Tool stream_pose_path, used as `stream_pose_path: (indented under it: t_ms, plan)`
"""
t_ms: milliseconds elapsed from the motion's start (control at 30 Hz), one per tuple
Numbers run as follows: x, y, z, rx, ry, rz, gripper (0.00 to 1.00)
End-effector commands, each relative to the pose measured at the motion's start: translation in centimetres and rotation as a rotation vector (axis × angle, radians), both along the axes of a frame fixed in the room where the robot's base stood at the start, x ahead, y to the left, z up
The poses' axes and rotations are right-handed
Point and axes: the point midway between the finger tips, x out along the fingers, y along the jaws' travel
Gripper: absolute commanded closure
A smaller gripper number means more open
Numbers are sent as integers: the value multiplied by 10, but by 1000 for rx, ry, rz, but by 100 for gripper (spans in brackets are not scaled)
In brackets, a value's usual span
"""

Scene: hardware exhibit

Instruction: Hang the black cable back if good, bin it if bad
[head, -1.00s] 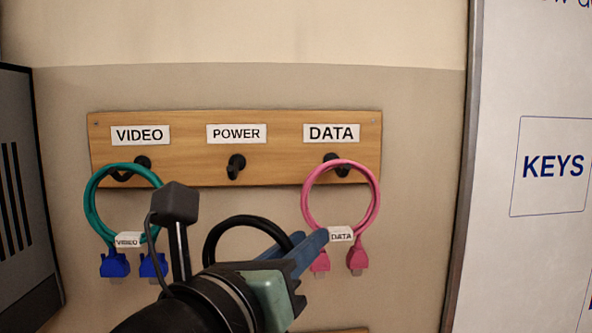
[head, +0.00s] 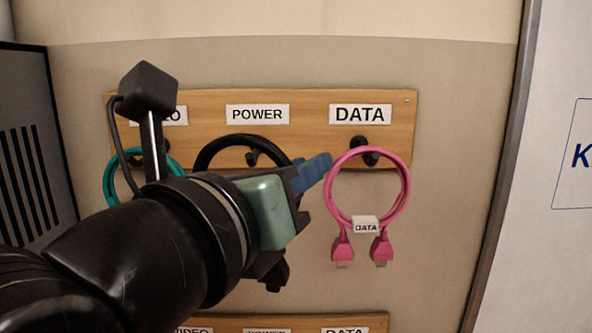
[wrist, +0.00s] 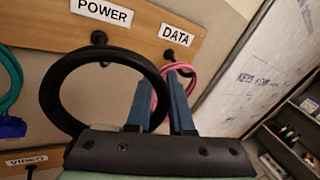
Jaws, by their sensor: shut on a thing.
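My gripper (head: 312,172) is shut on the black cable (head: 240,139), a coiled loop, and holds it by its right side. In the wrist view the black cable (wrist: 48,92) forms a ring left of the blue fingers (wrist: 160,106), with its right side between them. The POWER hook (head: 253,158) shows just below the loop's top arc in the head view. In the wrist view this hook (wrist: 99,38) overlaps the ring's top; I cannot tell whether the loop is around it. The cable's lower part and plugs are hidden, so its condition cannot be told.
The pink DATA cable (head: 403,205) hangs on its hook close right of my fingers. The teal VIDEO cable (head: 109,185) hangs at left, partly behind my arm. A lower wooden board (head: 372,320) has similar labels. A dark slotted cabinet (head: 25,170) stands at far left.

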Motion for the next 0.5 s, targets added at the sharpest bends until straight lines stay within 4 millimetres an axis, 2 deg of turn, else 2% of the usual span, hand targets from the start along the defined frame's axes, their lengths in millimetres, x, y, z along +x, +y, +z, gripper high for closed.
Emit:
stream_pose_path:
  t_ms: [500]
  plan:
    - [31, 0, -2, 0, -1, 0, 100]
